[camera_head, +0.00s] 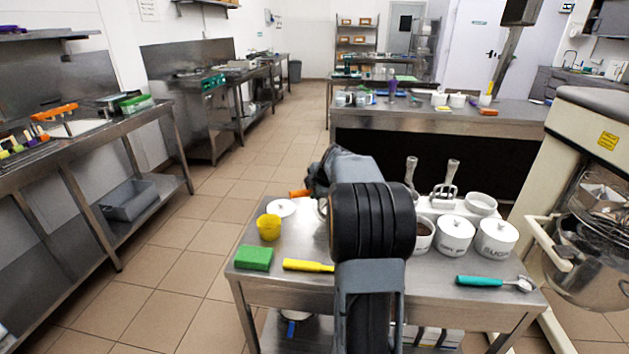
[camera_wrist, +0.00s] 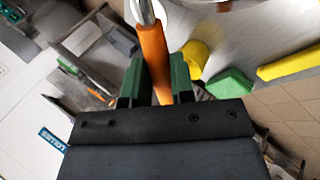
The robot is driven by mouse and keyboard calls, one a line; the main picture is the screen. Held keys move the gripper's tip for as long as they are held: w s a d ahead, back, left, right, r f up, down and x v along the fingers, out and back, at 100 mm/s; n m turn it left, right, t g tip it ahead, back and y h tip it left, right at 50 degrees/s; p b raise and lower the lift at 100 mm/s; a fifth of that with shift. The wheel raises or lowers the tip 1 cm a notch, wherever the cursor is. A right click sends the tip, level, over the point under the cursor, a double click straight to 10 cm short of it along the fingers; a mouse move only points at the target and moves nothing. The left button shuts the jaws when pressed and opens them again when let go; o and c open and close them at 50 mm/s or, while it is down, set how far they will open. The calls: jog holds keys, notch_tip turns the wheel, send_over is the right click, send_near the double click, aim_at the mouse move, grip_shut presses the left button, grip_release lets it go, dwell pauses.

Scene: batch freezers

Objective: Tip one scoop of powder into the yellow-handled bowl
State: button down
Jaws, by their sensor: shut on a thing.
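My gripper (camera_wrist: 158,75) is shut on an orange handle (camera_wrist: 153,48) in the wrist view. A shiny metal part continues past the top edge, so the tool's head is out of view. In the head view the orange handle (camera_head: 299,193) shows left of my wrist, above the near steel table. A yellow handle (camera_head: 308,266) lies at the table's front; its right end meets my arm in the picture, and I cannot tell whether a bowl is attached. A white tub (camera_head: 424,235) right of my arm is open with dark brown powder inside, partly hidden by my arm.
A yellow cup (camera_head: 269,228), green sponge (camera_head: 254,258) and white round dish (camera_head: 281,207) are on the table's left. Lidded white tubs (camera_head: 496,238), a white bowl (camera_head: 481,204) and a teal-handled tool (camera_head: 490,281) are on its right. A large mixer (camera_head: 590,215) stands at right.

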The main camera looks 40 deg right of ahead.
jog(key=shift+w+r+g+p, duration=0.1)
jog(key=shift+r+g+p, duration=0.25)
jog(key=shift+p, duration=1.5)
jog(key=shift+w+r+g+p, duration=0.1)
jog(key=shift+g+p, duration=0.45)
jog(key=shift+p, duration=1.25)
jog(key=shift+p, duration=0.55)
jog(key=g+p, duration=0.1)
jog(key=p, duration=0.2)
jog(key=g+y+p, duration=0.1)
jog(key=g+p, duration=0.1)
jog(key=p, duration=0.2)
jog(key=shift+w+d+r, duration=0.1)
jog(key=shift+w+d, duration=0.05)
jog(key=shift+w, duration=0.2)
jog(key=g+p, duration=0.1)
jog(key=p, duration=0.1)
jog(key=g+p, duration=0.1)
jog(key=p, duration=0.2)
jog(key=shift+w+d+y, duration=0.1)
jog(key=shift+w+y, duration=0.2)
jog(key=shift+r+p, duration=0.5)
jog(key=shift+r, duration=0.45)
